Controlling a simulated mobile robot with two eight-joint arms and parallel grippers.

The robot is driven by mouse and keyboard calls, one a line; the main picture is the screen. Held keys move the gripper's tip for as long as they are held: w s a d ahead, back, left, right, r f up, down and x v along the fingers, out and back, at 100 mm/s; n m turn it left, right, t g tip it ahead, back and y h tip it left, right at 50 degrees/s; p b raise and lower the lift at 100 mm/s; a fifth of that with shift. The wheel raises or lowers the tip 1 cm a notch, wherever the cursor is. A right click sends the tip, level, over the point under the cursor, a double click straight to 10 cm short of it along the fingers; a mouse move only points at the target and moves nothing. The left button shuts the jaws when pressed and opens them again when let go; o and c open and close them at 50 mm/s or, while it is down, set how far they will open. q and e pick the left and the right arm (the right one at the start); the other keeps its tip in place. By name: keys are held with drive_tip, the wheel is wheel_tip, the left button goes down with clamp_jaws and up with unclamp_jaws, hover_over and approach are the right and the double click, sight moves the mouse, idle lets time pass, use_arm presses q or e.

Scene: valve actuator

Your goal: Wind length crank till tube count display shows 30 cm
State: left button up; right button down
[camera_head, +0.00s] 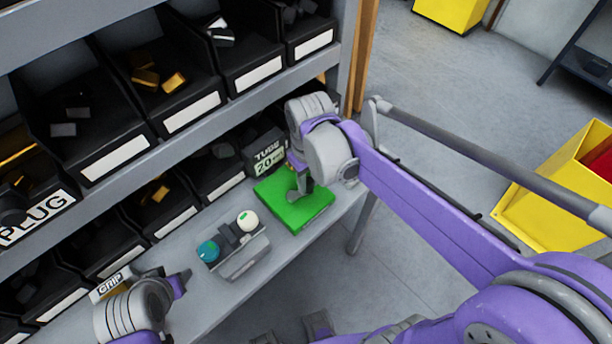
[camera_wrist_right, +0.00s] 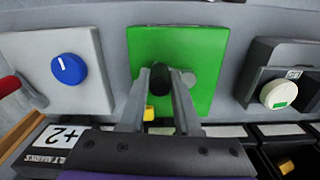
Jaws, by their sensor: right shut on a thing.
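The crank's green plate (camera_head: 318,212) lies on the grey bench, below the shelf bins. In the right wrist view the green plate (camera_wrist_right: 205,48) has a dark crank knob (camera_wrist_right: 161,80) between my fingers and a grey round part beside it. My right gripper (camera_head: 299,188) is over the plate, and in the wrist view the gripper (camera_wrist_right: 163,88) is shut on the dark knob. The tube display (camera_head: 268,158) behind the plate reads "TUBE" and 20, with smaller text I cannot make out clearly. My left gripper (camera_head: 180,285) is at the lower left; its fingers are mostly hidden.
A grey box with a teal knob (camera_head: 208,251) and a white-green button (camera_head: 247,221) stands left of the plate. The wrist view shows a blue knob (camera_wrist_right: 68,69), a red handle (camera_wrist_right: 8,86) and a "+2" sign (camera_wrist_right: 62,136). Black bins (camera_head: 110,140) line the shelf.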

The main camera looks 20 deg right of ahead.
sight(305, 209)
drive_tip(key=m, duration=0.1)
drive_tip(key=s+m, duration=0.1)
drive_tip(key=m, duration=0.1)
drive_tip(key=shift+a, duration=0.1)
drive_tip(key=m, duration=0.1)
drive_tip(key=s+m, duration=0.1)
drive_tip(key=m, duration=0.1)
drive_tip(key=shift+s+a+m, duration=0.15)
drive_tip(key=shift+a+m, duration=0.15)
drive_tip(key=m, duration=0.1)
drive_tip(key=s+a+m, duration=0.1)
drive_tip(key=m, duration=0.1)
drive_tip(key=shift+s+a+m, duration=0.1)
drive_tip(key=shift+a+m, duration=0.1)
drive_tip(key=shift+m, duration=0.55)
drive_tip(key=shift+s+a+m, duration=0.1)
drive_tip(key=shift+a+m, duration=0.05)
drive_tip(key=shift+m, duration=0.6)
drive_tip(key=c, duration=0.6)
unclamp_jaws()
